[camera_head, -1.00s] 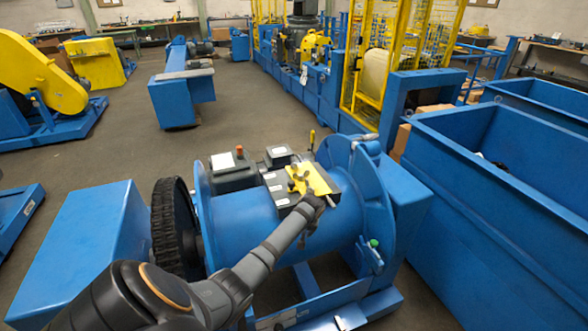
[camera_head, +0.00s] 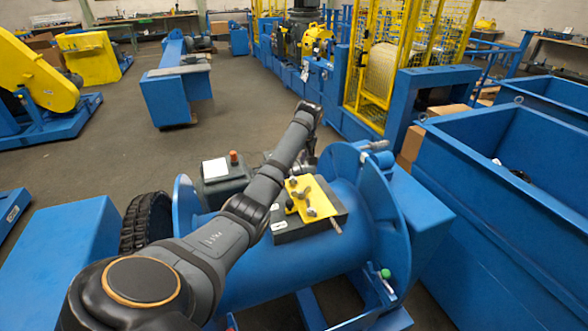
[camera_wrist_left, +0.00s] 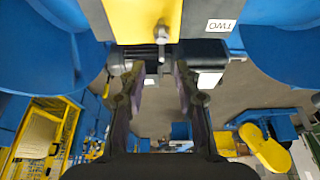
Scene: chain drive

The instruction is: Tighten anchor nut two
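A yellow plate (camera_head: 322,194) with several grey studs or knobs (camera_head: 300,193) lies on a dark box on top of the blue drum (camera_head: 346,232). In the left wrist view a grey bolt-like piece (camera_wrist_left: 162,42) projects from the edge of the yellow plate (camera_wrist_left: 145,18), beside a label reading TWO (camera_wrist_left: 221,26). My left gripper (camera_head: 308,156) is beyond the plate, on its far side. In the left wrist view its two fingers (camera_wrist_left: 160,80) are apart with nothing between them, short of the bolt-like piece. Which piece is anchor nut two is unclear. My right gripper is out of view.
Dark motor-like boxes (camera_head: 224,178) sit left of the plate, partly behind my left arm. The drum's round blue flange (camera_head: 357,190) rises on the right. A large blue bin (camera_head: 480,165) stands further right. Open floor (camera_head: 140,142) lies behind on the left.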

